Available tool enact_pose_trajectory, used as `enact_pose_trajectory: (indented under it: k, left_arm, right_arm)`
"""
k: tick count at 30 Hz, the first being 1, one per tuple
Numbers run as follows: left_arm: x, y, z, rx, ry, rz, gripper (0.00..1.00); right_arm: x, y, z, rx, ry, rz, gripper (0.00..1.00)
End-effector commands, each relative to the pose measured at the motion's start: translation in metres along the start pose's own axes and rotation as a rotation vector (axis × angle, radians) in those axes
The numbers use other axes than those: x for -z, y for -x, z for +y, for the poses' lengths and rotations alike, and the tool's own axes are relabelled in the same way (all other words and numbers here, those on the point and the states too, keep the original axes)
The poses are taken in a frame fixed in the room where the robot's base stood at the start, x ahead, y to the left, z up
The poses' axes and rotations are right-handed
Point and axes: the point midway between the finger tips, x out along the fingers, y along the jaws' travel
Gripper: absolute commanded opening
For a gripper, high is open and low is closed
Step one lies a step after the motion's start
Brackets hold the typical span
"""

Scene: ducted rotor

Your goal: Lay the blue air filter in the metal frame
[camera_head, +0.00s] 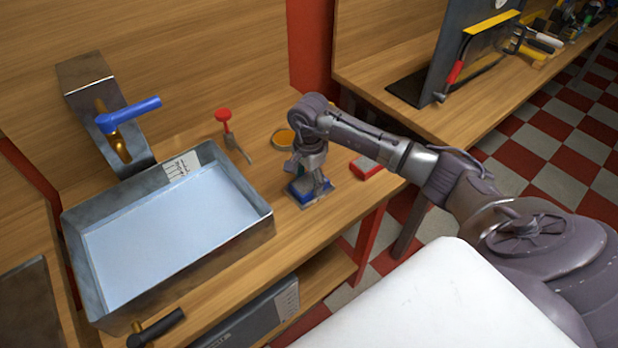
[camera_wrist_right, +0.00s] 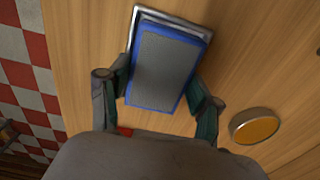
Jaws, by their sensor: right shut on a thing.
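The blue air filter (camera_wrist_right: 172,68), a flat block with a grey mesh face and blue rim, lies between the two fingers of my right gripper (camera_wrist_right: 160,92) in the right wrist view. The fingers are shut on its long sides. The metal frame (camera_wrist_right: 177,14) shows as a silver edge past the filter's far end and side. The filter overlaps most of it; I cannot tell whether it is seated or just above. In the head view my right gripper (camera_head: 310,182) points down over the bench, with the filter (camera_head: 294,191) partly hidden. My left gripper is out of view.
A large metal basin (camera_head: 170,235) stands left of the gripper, with a blue-handled valve (camera_head: 128,114) behind it. A yellow-topped round tin (camera_head: 283,139), a red-handled tool (camera_head: 226,122) and a red block (camera_head: 365,167) lie nearby. The bench front edge is close.

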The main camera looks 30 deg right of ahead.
Motion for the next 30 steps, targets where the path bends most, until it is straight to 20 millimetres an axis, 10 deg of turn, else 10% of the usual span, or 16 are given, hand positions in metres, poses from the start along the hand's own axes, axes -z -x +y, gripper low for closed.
enact_pose_trajectory:
  k: [4, 5, 9, 22, 30]
  left_arm:
    - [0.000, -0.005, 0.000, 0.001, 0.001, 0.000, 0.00]
    - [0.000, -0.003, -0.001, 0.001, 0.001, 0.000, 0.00]
    - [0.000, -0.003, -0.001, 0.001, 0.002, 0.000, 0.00]
    - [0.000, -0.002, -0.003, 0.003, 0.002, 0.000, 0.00]
    - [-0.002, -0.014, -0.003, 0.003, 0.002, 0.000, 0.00]
  right_arm:
    - [0.000, -0.005, 0.000, 0.000, 0.000, 0.001, 0.27]
    - [0.000, -0.003, 0.000, 0.000, 0.000, 0.000, 0.69]
    - [0.000, -0.003, 0.000, 0.000, 0.000, 0.000, 0.89]
    - [0.001, 0.005, -0.001, 0.002, 0.000, 0.000, 0.89]
    - [0.001, 0.058, -0.002, 0.007, 0.001, 0.001, 0.89]
